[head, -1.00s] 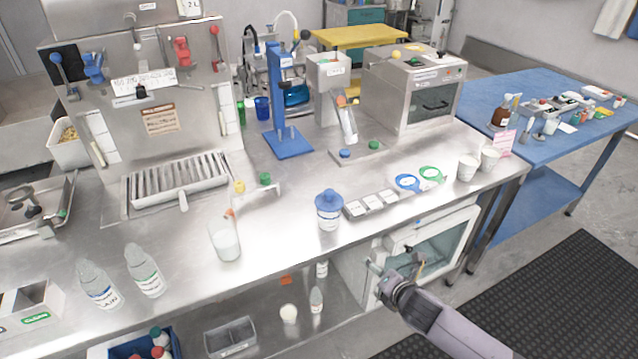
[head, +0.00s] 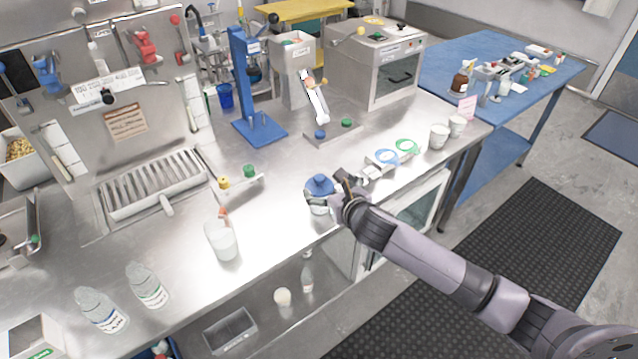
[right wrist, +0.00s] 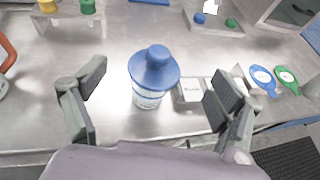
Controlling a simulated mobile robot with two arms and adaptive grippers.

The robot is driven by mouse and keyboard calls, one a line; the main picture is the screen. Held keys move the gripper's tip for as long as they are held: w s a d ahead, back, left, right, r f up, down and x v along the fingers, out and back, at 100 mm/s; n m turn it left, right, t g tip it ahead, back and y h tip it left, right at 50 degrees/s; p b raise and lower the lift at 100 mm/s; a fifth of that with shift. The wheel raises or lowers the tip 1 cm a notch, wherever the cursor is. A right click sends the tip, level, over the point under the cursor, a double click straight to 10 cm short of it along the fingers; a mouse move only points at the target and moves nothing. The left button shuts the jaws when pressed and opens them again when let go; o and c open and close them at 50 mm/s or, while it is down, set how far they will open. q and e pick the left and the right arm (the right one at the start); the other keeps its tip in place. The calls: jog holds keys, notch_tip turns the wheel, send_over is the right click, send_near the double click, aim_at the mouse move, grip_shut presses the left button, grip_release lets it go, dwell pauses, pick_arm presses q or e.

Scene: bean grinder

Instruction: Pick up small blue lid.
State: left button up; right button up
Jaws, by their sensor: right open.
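The small blue lid (head: 319,183) sits on top of a white labelled jar (head: 318,207) near the front edge of the steel counter. In the right wrist view the lid (right wrist: 154,68) has a round knob and covers the jar (right wrist: 147,97), which stands upright. My right gripper (head: 335,187) is just right of the lid and hides part of the jar. In the right wrist view my right gripper (right wrist: 160,88) is open, with one finger on each side of the jar and lid, apart from both. My left gripper is not in view.
White tiles (right wrist: 192,90) lie just right of the jar. A small rack with yellow and green knobs (head: 249,171) is behind.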

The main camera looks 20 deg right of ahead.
aim_at(322, 182)
jog(key=shift+x, duration=1.1)
jog(key=shift+p+x, duration=0.45)
jog(key=shift+x, duration=2.15)
jog(key=shift+s+a+f, duration=0.1)
jog(key=shift+s+f, duration=0.05)
jog(key=shift+c, duration=0.5)
jog(key=c, duration=1.3)
